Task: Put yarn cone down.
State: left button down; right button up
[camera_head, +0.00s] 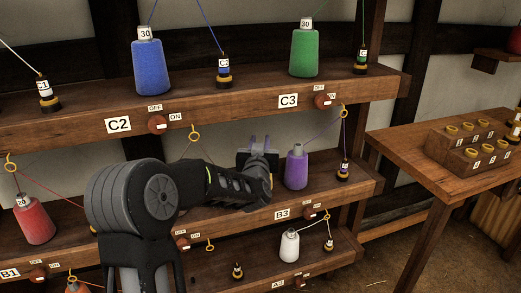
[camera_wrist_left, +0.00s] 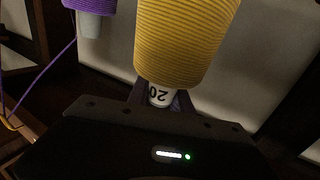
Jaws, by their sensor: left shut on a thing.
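A yellow yarn cone (camera_wrist_left: 185,40) fills the upper middle of the left wrist view. Its narrow end with a white tip marked 20 (camera_wrist_left: 160,96) sits between the fingers of my left gripper (camera_wrist_left: 158,92), which is shut on it. In the head view my left gripper (camera_head: 260,142) is over the middle shelf (camera_head: 335,191), just left of the purple cone. I cannot make out the yellow cone there; my wrist and gripper seem to hide it. Whether its base touches the shelf cannot be told. My right gripper is out of view.
The purple cone (camera_head: 297,170) stands close to the right of my gripper, also in the left wrist view (camera_wrist_left: 92,6). A purple thread (camera_head: 328,130) runs up from it to a yellow ring. Blue (camera_head: 151,68) and green (camera_head: 304,53) cones stand on the shelf above, a white cone (camera_head: 289,246) below.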

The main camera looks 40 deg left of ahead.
pick_arm(q)
jog(key=shift+w+a, duration=0.1)
jog(key=shift+w+a, duration=0.15)
jog(key=shift+w, duration=0.1)
notch_tip(320, 180, down, 4)
jog(key=shift+r, duration=0.25)
jog(key=shift+f, duration=0.2)
jog(key=c, duration=1.1)
grip_release()
jog(key=shift+c, duration=0.2)
jog(key=shift+r, duration=0.1)
